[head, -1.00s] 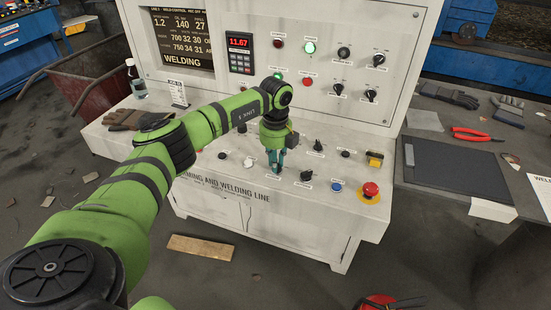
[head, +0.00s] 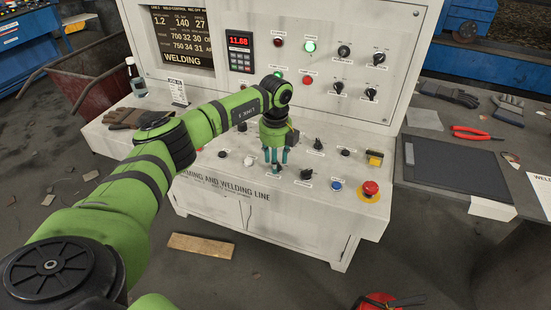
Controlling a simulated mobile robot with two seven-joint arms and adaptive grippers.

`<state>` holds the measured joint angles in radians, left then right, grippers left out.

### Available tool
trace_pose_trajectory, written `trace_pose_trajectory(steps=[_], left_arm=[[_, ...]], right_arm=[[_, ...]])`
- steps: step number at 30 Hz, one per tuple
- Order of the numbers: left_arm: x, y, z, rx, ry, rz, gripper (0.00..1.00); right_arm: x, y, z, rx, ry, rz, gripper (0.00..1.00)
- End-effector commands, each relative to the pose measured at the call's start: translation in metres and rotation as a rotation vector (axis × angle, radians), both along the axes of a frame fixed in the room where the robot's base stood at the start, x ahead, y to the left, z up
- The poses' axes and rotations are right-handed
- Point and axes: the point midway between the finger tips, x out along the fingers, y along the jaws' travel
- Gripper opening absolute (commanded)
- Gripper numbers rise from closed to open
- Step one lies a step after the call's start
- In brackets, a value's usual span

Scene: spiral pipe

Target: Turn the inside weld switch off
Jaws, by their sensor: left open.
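My left gripper (head: 277,164) points straight down over the sloped desk of the grey welding console (head: 235,208). Its two teal fingers are apart, with a gap between them. A small dark control shows at the fingertips, partly hidden; I cannot tell whether they touch it. The labels are too small to read, so I cannot tell which control is the inside weld switch. A black knob (head: 305,174) stands just right of the fingers, and a pale switch (head: 249,161) to their left. My right gripper is not in view.
A red emergency button (head: 370,188), a blue button (head: 336,186) and a yellow-black control (head: 375,158) sit on the desk's right. The upright panel bears knobs and a lit green lamp (head: 310,46). Gloves (head: 128,118) lie at the desk's left. A side table holds red pliers (head: 470,134).

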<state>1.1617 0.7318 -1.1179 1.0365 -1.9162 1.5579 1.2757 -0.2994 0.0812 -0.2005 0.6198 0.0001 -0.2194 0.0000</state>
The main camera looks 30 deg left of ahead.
Motion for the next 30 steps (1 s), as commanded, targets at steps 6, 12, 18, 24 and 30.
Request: trace_pose_trajectory(steps=[6,12,18,24,30], left_arm=[[0.001,0.0,0.02,-0.001,-0.003,-0.002,0.42],[0.001,0.0,0.063,-0.001,-0.005,0.0,0.42],[0.0,0.0,0.1,0.0,-0.004,0.0,0.42],[0.0,0.0,0.118,-0.001,-0.001,0.001,0.42],[0.0,0.0,0.12,0.0,0.0,0.001,0.42]], right_arm=[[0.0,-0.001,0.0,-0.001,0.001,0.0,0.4],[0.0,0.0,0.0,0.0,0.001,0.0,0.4],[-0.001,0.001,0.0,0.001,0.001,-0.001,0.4],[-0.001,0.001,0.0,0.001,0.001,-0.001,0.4],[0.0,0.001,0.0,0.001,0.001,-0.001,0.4]])
